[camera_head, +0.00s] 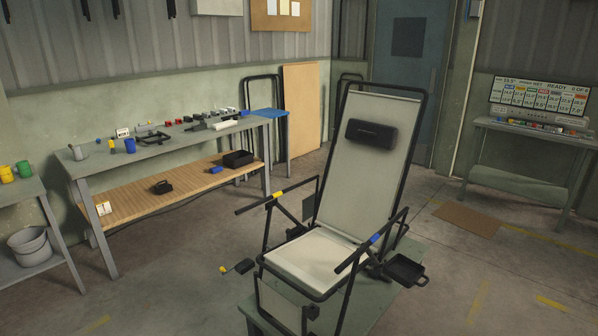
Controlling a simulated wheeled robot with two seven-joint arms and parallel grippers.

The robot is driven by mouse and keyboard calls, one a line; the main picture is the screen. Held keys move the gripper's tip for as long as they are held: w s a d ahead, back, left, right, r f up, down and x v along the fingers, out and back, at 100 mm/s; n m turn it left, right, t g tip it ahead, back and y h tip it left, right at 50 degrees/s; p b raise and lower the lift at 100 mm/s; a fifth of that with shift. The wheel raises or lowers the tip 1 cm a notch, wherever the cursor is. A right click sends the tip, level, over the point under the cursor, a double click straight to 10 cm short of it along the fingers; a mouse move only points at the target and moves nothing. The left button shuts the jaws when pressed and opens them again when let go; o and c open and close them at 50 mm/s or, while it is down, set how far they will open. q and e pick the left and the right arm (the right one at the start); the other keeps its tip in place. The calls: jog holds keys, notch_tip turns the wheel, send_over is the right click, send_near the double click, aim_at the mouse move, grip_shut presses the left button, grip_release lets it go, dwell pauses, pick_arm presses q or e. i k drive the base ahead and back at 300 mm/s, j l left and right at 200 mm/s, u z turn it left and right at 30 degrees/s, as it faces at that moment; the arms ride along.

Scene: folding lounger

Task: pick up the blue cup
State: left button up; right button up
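A small blue cup (130,146) stands upright near the front edge of the long grey workbench (160,149) on the left side of the head view. A small yellow and blue item (112,146) stands just left of it, and a grey cup-like container (78,152) is further left. The cup is small in the picture and far from the camera. Neither of my grippers shows in the head view.
A folding lounger (352,170) stands on a low green platform (390,300) at centre right. A left table (30,187) holds a yellow cup (7,174) and a green cup (23,169); a bucket (30,246) sits below. Floor between bench and lounger looks mostly clear.

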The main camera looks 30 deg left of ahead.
aim_at(130, 145)
jog(key=u, duration=1.9)
jog(key=i+u, duration=0.15)
jog(key=i, duration=0.5)
jog(key=i+l+u, duration=0.15)
jog(key=i, duration=0.45)
jog(key=i+l+u, duration=0.2)
jog(key=i, duration=1.25)
jog(key=i+j, duration=0.1)
jog(key=i, duration=0.75)
jog(key=i+l, duration=0.6)
jog(key=i+l+z, duration=0.1)
jog(key=i+l, duration=0.5)
jog(key=i, duration=0.25)
